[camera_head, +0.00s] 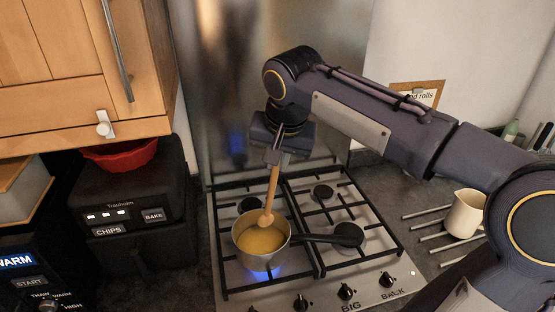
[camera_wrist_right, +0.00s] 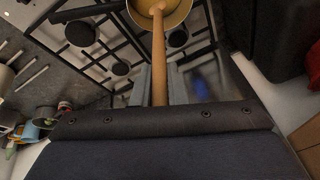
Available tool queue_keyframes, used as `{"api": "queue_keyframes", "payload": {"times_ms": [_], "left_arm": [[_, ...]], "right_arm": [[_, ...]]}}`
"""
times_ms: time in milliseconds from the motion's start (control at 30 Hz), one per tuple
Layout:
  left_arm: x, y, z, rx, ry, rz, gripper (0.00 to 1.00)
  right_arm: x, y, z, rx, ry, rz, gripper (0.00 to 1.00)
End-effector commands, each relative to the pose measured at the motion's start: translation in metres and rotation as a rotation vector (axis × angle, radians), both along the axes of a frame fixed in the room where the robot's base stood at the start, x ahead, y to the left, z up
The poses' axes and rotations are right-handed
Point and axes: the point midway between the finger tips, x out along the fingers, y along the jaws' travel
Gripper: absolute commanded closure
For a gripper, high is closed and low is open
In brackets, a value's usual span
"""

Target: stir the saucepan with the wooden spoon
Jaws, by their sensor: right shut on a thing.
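The saucepan (camera_head: 243,230) stands on the front left burner of the hob, with a blue flame under it and yellow contents inside. Its black handle points right. My right gripper (camera_head: 274,156) is above the pan, shut on the upper part of the wooden spoon (camera_head: 272,186). The spoon hangs nearly upright, its rounded head at the pan's far inner edge, at or just above the yellow contents. In the right wrist view the spoon (camera_wrist_right: 159,60) runs from between the fingers to the pan (camera_wrist_right: 176,14) at the top edge. My left gripper is not in view.
The hob (camera_head: 330,260) has black grates and other empty burners. A black appliance (camera_head: 135,205) with a red bowl (camera_head: 122,154) on top stands at left, under a wooden cabinet (camera_head: 60,60). A steel panel rises behind.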

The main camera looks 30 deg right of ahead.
Motion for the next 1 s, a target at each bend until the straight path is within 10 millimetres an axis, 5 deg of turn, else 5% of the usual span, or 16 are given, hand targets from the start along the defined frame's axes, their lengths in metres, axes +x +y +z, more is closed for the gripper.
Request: {"api": "queue_keyframes", "payload": {"times_ms": [267,1000], "left_arm": [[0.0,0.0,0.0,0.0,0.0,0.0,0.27],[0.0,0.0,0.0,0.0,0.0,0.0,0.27]], "right_arm": [[0.0,0.0,0.002,0.0,-0.001,0.0,1.0],[0.0,0.0,0.06,0.0,0.0,0.0,1.0]]}}
